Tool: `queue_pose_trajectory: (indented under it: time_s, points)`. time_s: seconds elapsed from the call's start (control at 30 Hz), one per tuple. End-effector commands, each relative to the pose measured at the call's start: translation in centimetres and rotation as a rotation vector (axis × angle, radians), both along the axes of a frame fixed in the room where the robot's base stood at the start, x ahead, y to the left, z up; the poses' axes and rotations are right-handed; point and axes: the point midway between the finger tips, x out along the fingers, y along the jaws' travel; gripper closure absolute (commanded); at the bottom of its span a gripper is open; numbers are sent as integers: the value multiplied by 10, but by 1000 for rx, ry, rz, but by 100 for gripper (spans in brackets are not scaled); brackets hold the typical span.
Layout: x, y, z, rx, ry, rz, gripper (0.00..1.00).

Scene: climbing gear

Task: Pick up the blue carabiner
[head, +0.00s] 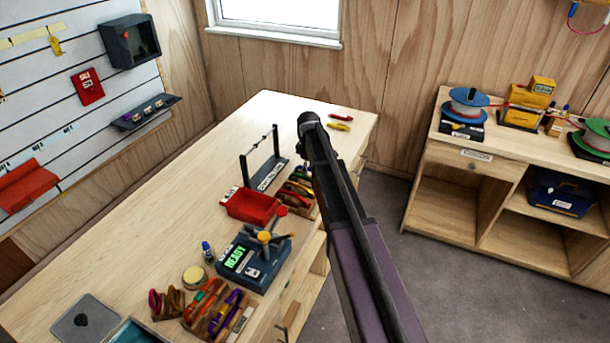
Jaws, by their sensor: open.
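I cannot make out a blue carabiner for certain in the head view. A small red piece (341,117) and a yellow piece (339,127) lie at the far end of the workbench (215,150), too small to identify. My arm crosses the middle of the view from the bottom edge up over the bench's right side and hides part of the bench. My gripper cannot be made out.
A shelf unit (445,160) with spools stands right. The bench's left middle is clear.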

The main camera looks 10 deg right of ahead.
Motion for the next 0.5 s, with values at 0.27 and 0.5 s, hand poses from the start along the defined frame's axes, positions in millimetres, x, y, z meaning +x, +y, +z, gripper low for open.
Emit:
queue_pose_trajectory:
  time_s: [0.27, 0.5]
  points:
    - [0, 0, 0, 0, 0, 0, 49]
    - [0, 0, 0, 0, 0, 0, 100]
